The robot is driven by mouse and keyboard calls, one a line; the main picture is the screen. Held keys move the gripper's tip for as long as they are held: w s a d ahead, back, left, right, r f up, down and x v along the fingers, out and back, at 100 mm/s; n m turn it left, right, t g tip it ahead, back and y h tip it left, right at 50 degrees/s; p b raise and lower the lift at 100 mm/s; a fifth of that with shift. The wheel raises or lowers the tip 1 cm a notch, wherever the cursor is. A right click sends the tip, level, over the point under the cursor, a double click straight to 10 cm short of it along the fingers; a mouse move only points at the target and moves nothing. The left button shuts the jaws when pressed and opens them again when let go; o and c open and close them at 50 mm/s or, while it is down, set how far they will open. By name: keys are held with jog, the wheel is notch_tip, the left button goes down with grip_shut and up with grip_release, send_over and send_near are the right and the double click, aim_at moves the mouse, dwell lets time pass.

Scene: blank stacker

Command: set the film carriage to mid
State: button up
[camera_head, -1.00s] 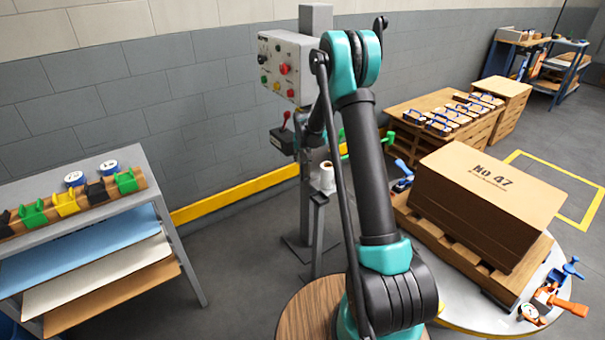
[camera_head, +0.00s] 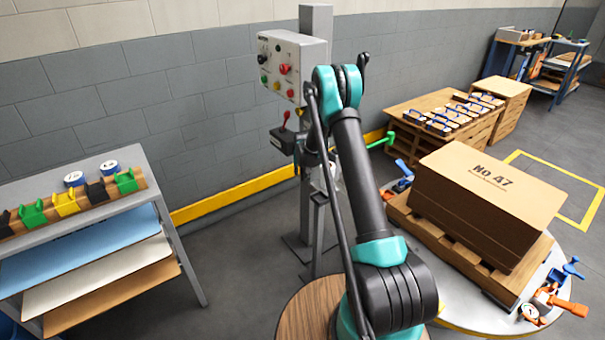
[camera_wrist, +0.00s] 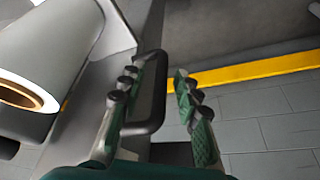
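In the wrist view, my gripper (camera_wrist: 157,76) is open, its two green fingers apart. A black loop handle (camera_wrist: 159,95) shows between the fingers; I cannot tell whether either finger touches it. The handle sits beside a grey metal plate (camera_wrist: 112,62). A white film roll (camera_wrist: 50,45) with a brown core lies at the upper left. In the head view, my arm hides my gripper and most of the carriage area on the grey post (camera_head: 306,215). No mid mark is readable.
A control box (camera_head: 292,62) with coloured knobs is on the post, above a dark unit (camera_head: 283,141) with a red-knobbed lever (camera_head: 287,117). A yellow floor rail (camera_head: 235,193) runs along the wall. A carton (camera_head: 485,205) on a pallet stands at right, a sheet rack (camera_head: 150,185) at left.

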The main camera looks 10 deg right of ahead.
grip_shut()
dwell(0.4)
jog(key=shift+r, duration=2.8)
grip_release()
